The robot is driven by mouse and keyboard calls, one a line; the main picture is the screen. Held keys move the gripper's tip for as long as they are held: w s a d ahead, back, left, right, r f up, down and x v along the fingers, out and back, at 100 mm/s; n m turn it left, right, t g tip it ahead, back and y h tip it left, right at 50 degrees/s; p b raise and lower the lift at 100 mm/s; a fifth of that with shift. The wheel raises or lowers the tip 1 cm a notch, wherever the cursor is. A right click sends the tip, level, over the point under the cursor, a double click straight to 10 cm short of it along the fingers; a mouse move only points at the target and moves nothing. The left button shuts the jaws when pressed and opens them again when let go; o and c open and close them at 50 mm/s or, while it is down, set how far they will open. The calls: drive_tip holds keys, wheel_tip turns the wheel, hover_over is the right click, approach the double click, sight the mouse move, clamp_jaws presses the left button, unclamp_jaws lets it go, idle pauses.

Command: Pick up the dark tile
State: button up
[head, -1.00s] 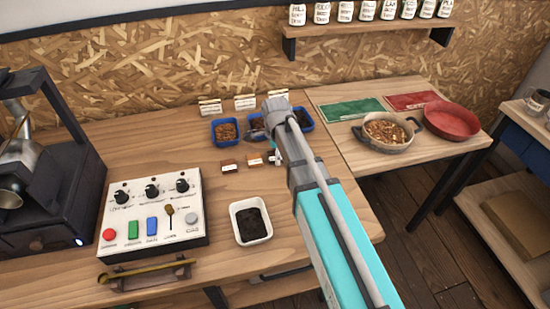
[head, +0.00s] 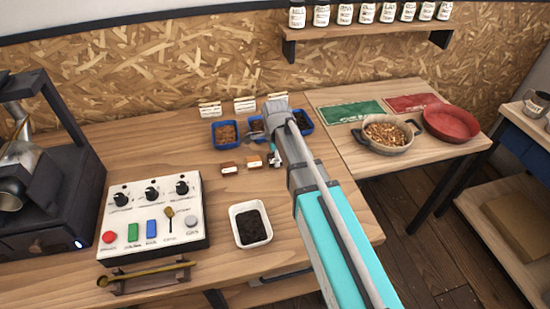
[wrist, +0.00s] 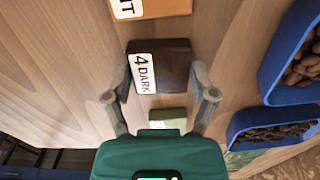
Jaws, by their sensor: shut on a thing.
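The dark tile (wrist: 165,68), a dark brown block with a white "4 DARK" label, lies between the two fingers of my gripper (wrist: 161,72) in the wrist view. The fingertips press against its left and right sides, so my gripper is shut on it. In the head view my gripper (head: 276,160) is low over the wooden table, mostly hidden behind my arm, and the dark tile is largely hidden there. I cannot tell whether the tile still touches the table.
An orange tile (wrist: 155,7) and a green tile (wrist: 168,115) lie on either side. A brown tile (head: 229,168) is farther left. Blue bean trays (head: 225,134) stand behind; a white bin (head: 250,224) and control panel (head: 153,215) are nearer.

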drive_tip(key=shift+r, duration=0.2)
wheel_tip(320, 180, up, 3)
drive_tip(key=p, duration=0.3)
drive_tip(key=shift+s+d+r+p, duration=0.65)
drive_tip(key=shift+s+r+p, duration=1)
drive_tip(key=shift+s, duration=0.6)
drive_tip(key=shift+s+d+r+p, duration=0.7)
drive_tip(key=shift+s+r+p, duration=0.95)
drive_tip(key=shift+s, duration=0.55)
drive_tip(key=shift+s+d+r+p, duration=0.65)
drive_tip(key=shift+s+r+p, duration=0.95)
drive_tip(key=shift+s, duration=0.65)
drive_tip(key=shift+f, duration=0.1)
